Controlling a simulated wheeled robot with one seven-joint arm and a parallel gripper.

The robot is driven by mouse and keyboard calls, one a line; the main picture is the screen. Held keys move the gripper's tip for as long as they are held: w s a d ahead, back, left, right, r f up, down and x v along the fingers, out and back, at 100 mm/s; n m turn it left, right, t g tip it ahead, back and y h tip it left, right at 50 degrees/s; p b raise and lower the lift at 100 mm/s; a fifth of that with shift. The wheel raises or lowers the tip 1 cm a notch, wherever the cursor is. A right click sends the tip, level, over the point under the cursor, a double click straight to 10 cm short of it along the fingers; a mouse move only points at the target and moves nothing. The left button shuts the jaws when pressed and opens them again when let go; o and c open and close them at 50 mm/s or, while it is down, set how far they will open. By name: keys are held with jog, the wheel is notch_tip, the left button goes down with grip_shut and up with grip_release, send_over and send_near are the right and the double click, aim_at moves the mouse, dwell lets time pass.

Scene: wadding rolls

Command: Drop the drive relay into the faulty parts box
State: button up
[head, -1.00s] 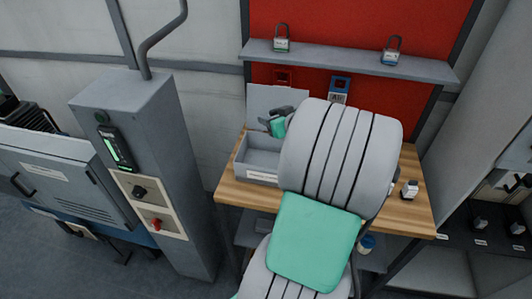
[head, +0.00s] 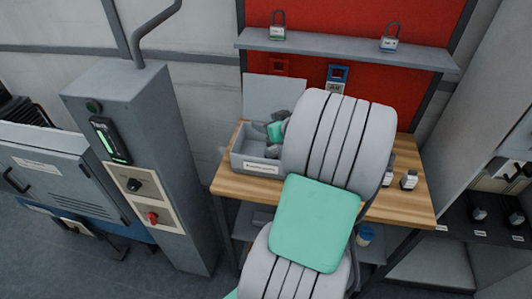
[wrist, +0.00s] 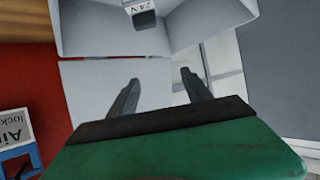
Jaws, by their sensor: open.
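The faulty parts box (head: 262,168) is a grey open box with a pale label on its front and its lid (head: 272,97) raised behind, on the wooden bench. A relay marked 24V (wrist: 145,18) shows inside the box at the top of the wrist view, apart from my fingers and partly cut off by the frame edge. My gripper (wrist: 160,82) is open with nothing between its fingers. In the head view my gripper (head: 272,143) is over the box opening, partly hidden behind my arm. The relay cannot be made out in the head view.
Two small relay-like parts stand at the bench's right, one of them clear of my arm (head: 409,180). A shelf (head: 345,50) with two padlocks crosses the red board behind. A blue tag (head: 338,76) hangs below it. A grey control pillar (head: 140,170) stands left.

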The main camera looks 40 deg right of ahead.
jog(key=d+b+v, duration=0.1)
jog(key=v, duration=0.6)
jog(key=shift+s+a+b, duration=0.3)
jog(key=shift+s+a, duration=0.05)
jog(key=shift+a, duration=0.2)
jog(key=shift+a+r, duration=0.1)
jog(key=shift+r, duration=0.05)
jog(key=w+a+f+n+g+y, duration=0.1)
jog(key=w+a+f+g, duration=0.1)
jog(key=a, duration=0.6)
jog(key=w+a+f+n+g+y, duration=0.1)
jog(key=w+a+g+y, duration=0.1)
jog(key=a, duration=0.5)
jog(key=s+a+g, duration=0.2)
jog(key=s+a, duration=0.3)
jog(key=a, duration=0.2)
jog(key=s+a+g+h, duration=0.1)
jog(key=s+a+g, duration=0.2)
jog(key=s+a, duration=0.2)
jog(key=a, duration=0.3)
jog(key=shift+a+f, duration=0.25)
jog(key=shift+f, duration=0.1)
